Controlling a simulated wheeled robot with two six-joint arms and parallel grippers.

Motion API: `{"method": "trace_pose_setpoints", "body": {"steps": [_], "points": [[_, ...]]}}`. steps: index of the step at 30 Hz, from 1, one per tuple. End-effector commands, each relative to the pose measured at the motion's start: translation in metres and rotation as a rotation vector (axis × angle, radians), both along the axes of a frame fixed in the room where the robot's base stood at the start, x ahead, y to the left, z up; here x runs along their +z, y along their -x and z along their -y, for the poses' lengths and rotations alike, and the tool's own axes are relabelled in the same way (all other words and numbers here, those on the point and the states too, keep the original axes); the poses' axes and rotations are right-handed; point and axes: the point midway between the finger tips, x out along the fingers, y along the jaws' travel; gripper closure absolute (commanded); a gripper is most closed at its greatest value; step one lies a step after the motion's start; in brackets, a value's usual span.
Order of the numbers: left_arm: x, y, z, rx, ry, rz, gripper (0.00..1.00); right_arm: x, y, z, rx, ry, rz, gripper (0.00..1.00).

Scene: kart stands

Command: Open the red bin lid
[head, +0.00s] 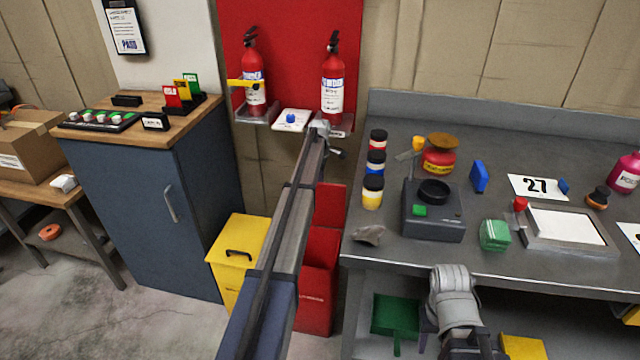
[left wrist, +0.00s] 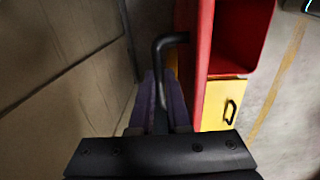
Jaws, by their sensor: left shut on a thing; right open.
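The red bin (head: 316,300) stands on the floor beside the workbench, partly behind my left arm. Its red lid (head: 331,203) stands up at the back of the bin, and the bin's inside shows. In the left wrist view, the lid (left wrist: 198,65) is seen edge-on, with the open red bin (left wrist: 262,35) to its right. A black handle (left wrist: 163,75) sticks out from the lid. My left gripper (left wrist: 161,92) is shut on this handle; my arm largely hides it in the head view.
A yellow bin (head: 233,262) with a shut lid and black handle stands left of the red bin. A blue-grey cabinet (head: 150,205) is further left. The cluttered grey workbench (head: 480,262) fills the right.

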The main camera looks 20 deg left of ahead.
Motion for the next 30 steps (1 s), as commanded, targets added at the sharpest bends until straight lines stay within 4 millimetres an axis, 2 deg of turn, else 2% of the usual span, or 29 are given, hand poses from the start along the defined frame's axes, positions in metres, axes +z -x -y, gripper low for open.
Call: {"method": "trace_pose_setpoints", "body": {"steps": [9,10,17,25,30], "points": [[0.0,-0.001,0.0,-0.001,0.0,0.002,1.0,0.0,0.0,0.0,0.0,0.0,0.0,0.5],[0.0,-0.001,0.0,-0.001,-0.001,0.002,0.82,0.0,0.0,0.0,0.0,0.0,0.0,0.5],[0.0,-0.001,0.0,-0.001,0.0,0.001,0.56,0.0,0.0,0.0,0.0,0.0,0.0,0.5],[0.001,0.002,0.0,0.0,0.0,0.0,0.55,0.001,0.0,0.0,0.0,0.0,0.0,0.5],[0.004,0.019,0.005,0.0,0.0,0.0,0.55,0.003,0.0,0.0,0.0,0.0,0.0,0.5]]}}
